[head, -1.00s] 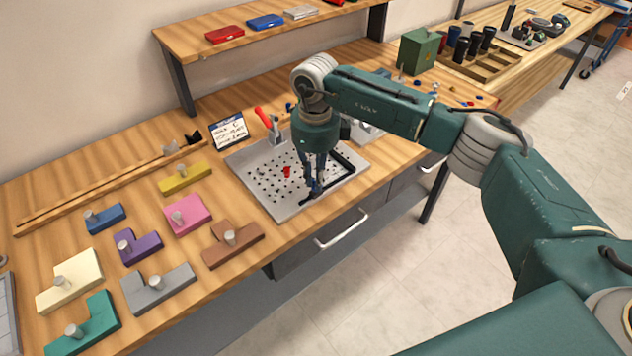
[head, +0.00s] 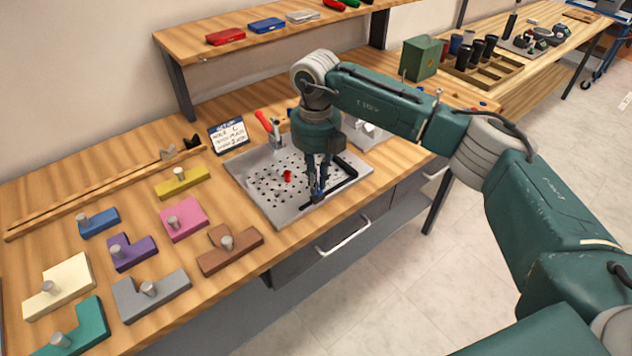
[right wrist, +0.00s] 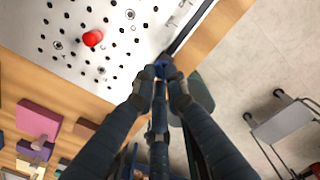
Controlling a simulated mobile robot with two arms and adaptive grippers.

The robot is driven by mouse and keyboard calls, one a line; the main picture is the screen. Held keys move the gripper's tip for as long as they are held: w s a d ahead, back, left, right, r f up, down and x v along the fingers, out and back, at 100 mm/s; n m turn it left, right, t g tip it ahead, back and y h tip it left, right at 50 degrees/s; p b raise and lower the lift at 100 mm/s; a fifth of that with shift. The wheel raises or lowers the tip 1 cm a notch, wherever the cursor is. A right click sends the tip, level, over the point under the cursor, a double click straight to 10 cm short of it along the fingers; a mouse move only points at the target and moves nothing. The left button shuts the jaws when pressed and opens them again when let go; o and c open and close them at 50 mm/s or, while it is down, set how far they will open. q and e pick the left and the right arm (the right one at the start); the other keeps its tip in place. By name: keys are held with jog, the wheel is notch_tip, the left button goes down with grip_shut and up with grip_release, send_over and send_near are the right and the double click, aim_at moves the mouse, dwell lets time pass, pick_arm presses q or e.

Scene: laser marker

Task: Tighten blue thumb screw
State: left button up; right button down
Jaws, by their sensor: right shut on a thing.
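The grey perforated plate (head: 262,165) lies on the bench, with a black L-shaped bar (head: 345,176) along its right and front edges. My right gripper (head: 317,193) points down over the plate's front corner. In the right wrist view, my right gripper (right wrist: 160,78) has its fingertips closed around the blue thumb screw (right wrist: 158,67), at the end of the black bar. The fingers hide most of the screw, so how deep it sits cannot be seen. My left gripper is out of view.
A red knob (head: 287,176) stands on the plate, and a red-handled clamp (head: 268,127) is at its back. A small sign (head: 229,134) stands behind. Several coloured blocks, such as the brown one (head: 240,257), lie left. A drawer handle (head: 343,236) juts out below the bench edge.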

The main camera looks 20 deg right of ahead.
jog(key=shift+w+r+m, duration=0.1)
jog(key=shift+r+m, duration=0.05)
jog(key=shift+m, duration=0.35)
jog(key=c, duration=1.8)
grip_release()
jog(key=shift+o, duration=0.2)
notch_tip(320, 180, up, 12)
